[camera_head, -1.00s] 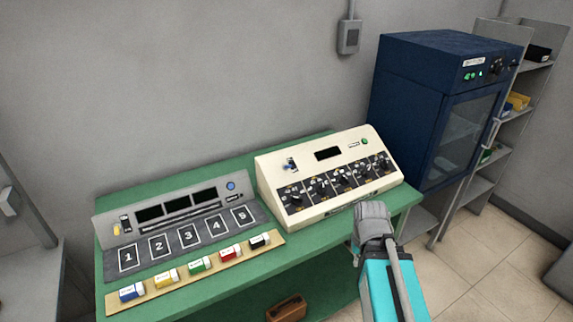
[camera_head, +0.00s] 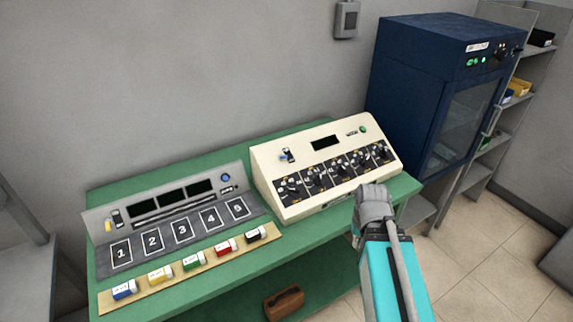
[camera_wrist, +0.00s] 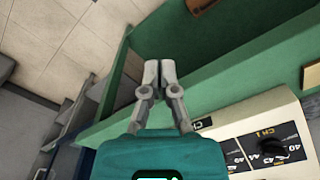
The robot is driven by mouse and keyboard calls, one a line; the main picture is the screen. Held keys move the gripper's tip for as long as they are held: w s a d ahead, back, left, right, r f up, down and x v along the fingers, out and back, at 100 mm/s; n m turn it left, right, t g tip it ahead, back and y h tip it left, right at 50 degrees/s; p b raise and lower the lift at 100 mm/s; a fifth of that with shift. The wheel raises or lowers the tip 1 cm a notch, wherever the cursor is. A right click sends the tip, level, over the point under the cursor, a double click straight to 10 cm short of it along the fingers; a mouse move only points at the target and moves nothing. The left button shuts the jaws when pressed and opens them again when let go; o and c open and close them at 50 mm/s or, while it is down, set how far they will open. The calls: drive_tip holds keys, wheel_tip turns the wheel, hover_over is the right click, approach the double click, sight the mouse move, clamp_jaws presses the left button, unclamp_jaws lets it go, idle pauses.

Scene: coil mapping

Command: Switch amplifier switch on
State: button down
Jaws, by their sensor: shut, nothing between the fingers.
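A cream console (camera_head: 278,162) with a row of dark knobs stands on the green bench. A grey console (camera_head: 150,225) to the left also has a small switch (camera_head: 117,218). I cannot read which one is the amplifier. My gripper (camera_wrist: 159,73) is shut and empty in the wrist view, over the bench's edge beside the cream console (camera_wrist: 237,120). In the head view my arm's end is at the cream console's front right, apart from both switches; its fingers cannot be made out there.
The green bench (camera_head: 320,225) has a lower shelf with a brown case (camera_head: 284,302). Coloured blocks lie on a strip (camera_head: 209,260) before the grey console. A blue cabinet (camera_head: 410,90) stands right of the bench. The tiled floor (camera_head: 490,250) is clear.

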drive_tip(key=m+t+y, duration=0.8)
drive_tip(key=m+t, duration=0.3)
drive_tip(key=m, duration=1.8)
approach(284, 157)
drive_tip(key=shift+s+d+f+b, duration=0.35)
drive_tip(key=shift+s+d+f, duration=0.35)
drive_tip(key=shift+s+f, duration=0.15)
drive_tip(key=shift+w, duration=0.1)
drive_tip(key=b+x, duration=0.3)
drive_tip(key=x, duration=0.6)
drive_tip(key=shift+d+f, duration=0.15)
drive_tip(key=shift+w+a+f+b, duration=0.15)
drive_tip(key=shift+w+a+b, duration=0.15)
drive_tip(key=shift+w, duration=0.15)
